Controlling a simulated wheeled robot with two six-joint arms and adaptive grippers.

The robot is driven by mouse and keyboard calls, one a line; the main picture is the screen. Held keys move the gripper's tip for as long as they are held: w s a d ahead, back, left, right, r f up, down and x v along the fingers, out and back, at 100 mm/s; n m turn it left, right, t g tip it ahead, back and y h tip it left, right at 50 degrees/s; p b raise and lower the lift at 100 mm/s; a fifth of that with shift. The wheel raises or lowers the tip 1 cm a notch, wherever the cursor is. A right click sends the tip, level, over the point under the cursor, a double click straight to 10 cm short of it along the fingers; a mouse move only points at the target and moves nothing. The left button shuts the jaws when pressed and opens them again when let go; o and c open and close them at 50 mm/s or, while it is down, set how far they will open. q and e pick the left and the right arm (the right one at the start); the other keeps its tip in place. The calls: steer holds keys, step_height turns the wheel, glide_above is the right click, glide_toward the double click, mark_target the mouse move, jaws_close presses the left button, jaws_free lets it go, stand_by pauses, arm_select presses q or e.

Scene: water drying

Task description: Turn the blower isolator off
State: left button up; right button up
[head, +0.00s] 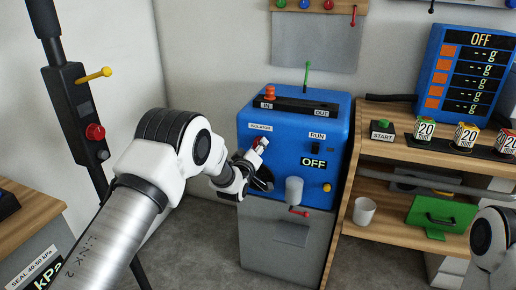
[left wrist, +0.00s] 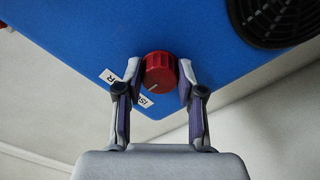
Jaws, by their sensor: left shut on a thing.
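The blower is a blue box (head: 290,112) on a grey base. A label reading ISOLATOR (head: 261,127) is on its front, upper left. In the left wrist view a red round knob (left wrist: 159,70) with a pale pointer line sits beside that label. My left gripper (left wrist: 159,77) has its two fingers on either side of the knob, shut on it. In the head view the left gripper (head: 258,155) is at the front left of the blue box and partly hides the knob. A display (head: 313,162) on the box reads OFF, below a RUN label (head: 317,136).
A wooden shelf (head: 400,150) stands right of the blower, with a START button (head: 383,127) and numbered blocks (head: 424,130). A dark post (head: 78,115) stands at left.

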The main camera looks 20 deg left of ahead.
arm_select(q)
steer(key=o, duration=1.1)
steer(key=shift+o, duration=0.2)
steer(key=s, duration=1.2)
steer(key=shift+a, duration=0.2)
